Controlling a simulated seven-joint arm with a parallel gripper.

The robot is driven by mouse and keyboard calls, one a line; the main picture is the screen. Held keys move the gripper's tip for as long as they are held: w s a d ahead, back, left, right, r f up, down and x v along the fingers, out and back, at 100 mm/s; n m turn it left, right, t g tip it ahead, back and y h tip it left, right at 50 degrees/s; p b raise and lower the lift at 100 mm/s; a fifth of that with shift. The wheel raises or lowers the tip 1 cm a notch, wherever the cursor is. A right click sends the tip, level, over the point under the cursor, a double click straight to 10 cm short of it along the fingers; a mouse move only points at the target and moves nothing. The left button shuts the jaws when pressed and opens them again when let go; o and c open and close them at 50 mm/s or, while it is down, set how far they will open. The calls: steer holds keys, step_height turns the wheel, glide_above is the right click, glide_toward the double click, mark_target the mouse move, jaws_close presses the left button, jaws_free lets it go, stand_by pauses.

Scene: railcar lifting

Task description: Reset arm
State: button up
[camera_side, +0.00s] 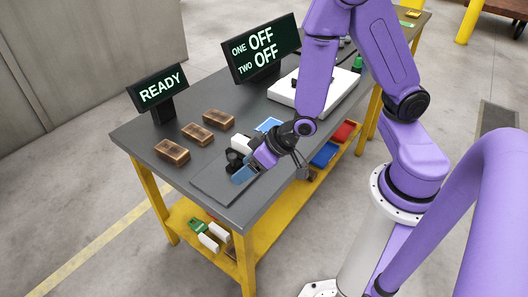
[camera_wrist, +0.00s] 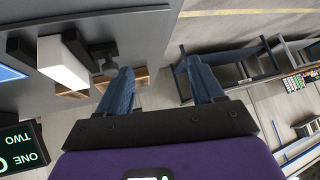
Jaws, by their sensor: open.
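My gripper (camera_side: 243,174) is above the near part of the dark grey table (camera_side: 207,183), close to its front edge. In the wrist view its two blue fingers (camera_wrist: 161,72) stand wide apart, with nothing between them. A white and black object (camera_side: 238,146) is just behind the gripper in the side view. In the wrist view a white block (camera_wrist: 63,62) and dark parts are left of the fingers. Three brown blocks (camera_side: 194,133) lie in a row on the table's left side. Part of the gripper is hidden by my wrist in the side view.
A READY sign (camera_side: 158,90) and a larger sign reading ONE OFF, TWO OFF (camera_side: 262,49) stand at the back. A white slab (camera_side: 341,91) lies at the back right. A blue square (camera_side: 269,124) is on the table. Red and blue bins (camera_side: 325,153) sit on the yellow lower shelf.

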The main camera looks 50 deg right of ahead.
steer(key=s+a+r+n+g, duration=0.3)
steer(key=s+r, duration=0.1)
steer(key=s, duration=0.2)
steer(key=s+d+r+n+g+h, duration=0.3)
steer(key=s+d+r+n, duration=0.3)
steer(key=s+d+r, duration=0.3)
steer(key=s, duration=0.3)
steer(key=shift+d+r+n+g, duration=0.2)
steer(key=shift+r+n+g, duration=0.1)
steer(key=shift+r+g, duration=0.1)
